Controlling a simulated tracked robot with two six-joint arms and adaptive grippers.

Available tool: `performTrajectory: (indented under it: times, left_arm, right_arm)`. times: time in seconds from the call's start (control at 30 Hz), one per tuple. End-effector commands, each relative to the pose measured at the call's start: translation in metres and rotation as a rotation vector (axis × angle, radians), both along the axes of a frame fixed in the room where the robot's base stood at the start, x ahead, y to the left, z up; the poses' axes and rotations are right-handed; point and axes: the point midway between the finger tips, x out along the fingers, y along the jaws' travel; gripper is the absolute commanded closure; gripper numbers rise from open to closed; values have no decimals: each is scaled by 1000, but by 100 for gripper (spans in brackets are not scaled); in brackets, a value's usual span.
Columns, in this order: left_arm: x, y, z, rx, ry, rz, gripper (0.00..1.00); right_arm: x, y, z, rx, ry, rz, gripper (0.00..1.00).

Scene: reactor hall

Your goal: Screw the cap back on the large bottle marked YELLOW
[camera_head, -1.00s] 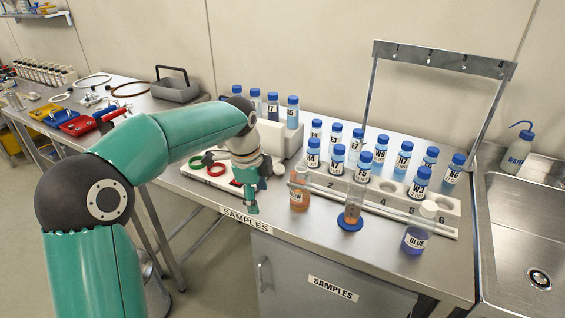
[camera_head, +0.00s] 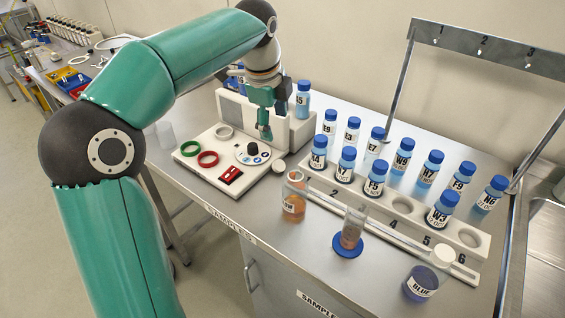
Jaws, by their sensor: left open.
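A large clear bottle (camera_head: 293,197) with orange liquid stands on the steel bench, right of the white device. Its label is too small to read surely; its neck shows no white cap like the one on the BLUE bottle (camera_head: 424,278). A small white round piece (camera_head: 279,166), possibly the cap, lies at the device's right edge, behind the bottle. My left gripper (camera_head: 264,133) points down, open, above the back of the device, apart from the orange bottle. My right gripper is not in view.
The white device (camera_head: 212,178) carries red and green rings. A tube of brownish liquid (camera_head: 353,228) stands on a blue disc (camera_head: 347,246). A white rack (camera_head: 455,230) and several blue-capped bottles stand right, under a metal frame (camera_head: 485,48). A sink lies far right.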

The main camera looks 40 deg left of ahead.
Motion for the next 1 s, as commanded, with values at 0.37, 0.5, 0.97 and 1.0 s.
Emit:
performTrajectory:
  times: [0.37, 0.5, 0.97, 1.0]
  left_arm:
    - [5, 3, -28, -2, 6, 4, 35]
    - [12, 6, -57, -3, 7, 5, 35]
    - [28, 12, -114, -1, 1, 4, 35]
    - [28, 12, -114, -1, 1, 4, 35]
  right_arm:
    - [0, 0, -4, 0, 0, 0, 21]
    - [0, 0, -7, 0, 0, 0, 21]
    - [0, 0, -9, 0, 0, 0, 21]
    - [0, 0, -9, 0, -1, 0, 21]
